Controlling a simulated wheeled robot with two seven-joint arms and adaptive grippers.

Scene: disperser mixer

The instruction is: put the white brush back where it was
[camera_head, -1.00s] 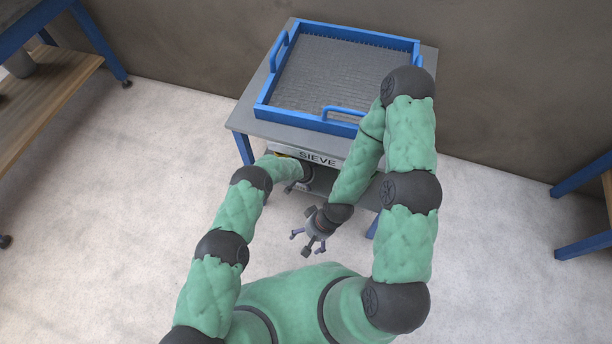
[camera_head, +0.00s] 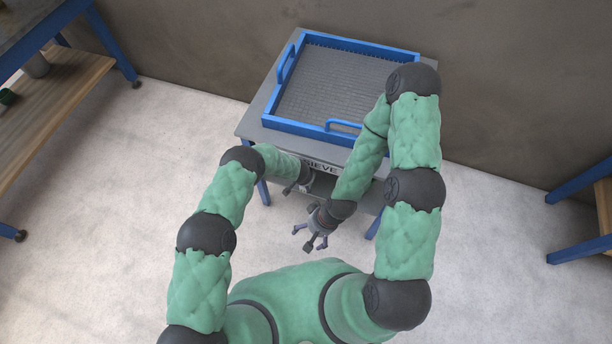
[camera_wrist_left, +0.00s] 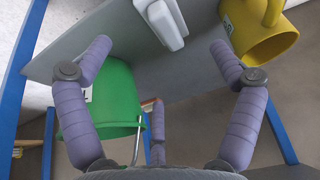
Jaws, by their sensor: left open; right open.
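A white object (camera_wrist_left: 162,20) at the top of the left wrist view may be the white brush; only part shows, so I cannot tell for sure. It lies against a grey shelf board (camera_wrist_left: 135,50). My left gripper (camera_wrist_left: 158,72) is open, its fingers spread below the white object with nothing between them. In the head view the left gripper (camera_head: 295,188) is small, under the front edge of the sieve table (camera_head: 252,122). My right gripper (camera_head: 309,240) is open and empty over the floor in front of that table. No white brush can be made out in the head view.
A green bucket (camera_wrist_left: 112,100) is beside the left gripper's left finger and a yellow container (camera_wrist_left: 262,40) is at upper right. A blue tray (camera_head: 290,124) with a grey ribbed surface sits on the sieve table. A wooden shelf (camera_head: 50,100) is at left.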

